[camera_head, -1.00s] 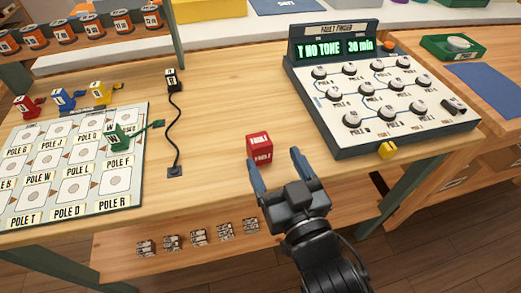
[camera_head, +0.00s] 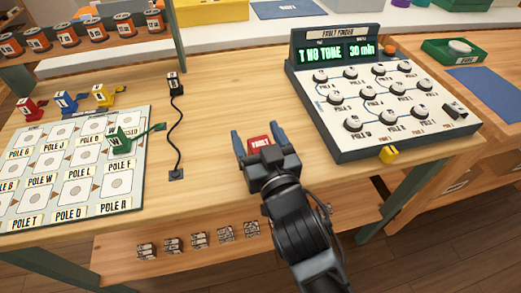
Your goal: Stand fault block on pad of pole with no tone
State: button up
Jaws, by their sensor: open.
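The red fault block (camera_head: 260,142) stands on the wooden table right of the black cord. My gripper (camera_head: 258,138) is open, with its two blue fingers on either side of the block; I cannot tell whether they touch it. The gripper hides the block's lower part. The pole board (camera_head: 78,205) lies at the left, with round pads beside labels such as POLE W, POLE F and POLE R. The fault finder (camera_head: 375,95) stands at the right; its green display (camera_head: 335,52) reads "T NO TONE" and "30 min". Its knobs carry small pole labels, mostly hard to read.
A green piece (camera_head: 121,141) stands on the board's upper right. Red (camera_head: 30,107), blue (camera_head: 67,100) and yellow (camera_head: 104,94) pieces stand behind the board. A black plug (camera_head: 174,84) with a cord stands mid-table. The table between cord and gripper is clear.

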jog(key=c, duration=1.2)
jog(key=shift+s+r, duration=0.1)
jog(key=shift+r, duration=0.05)
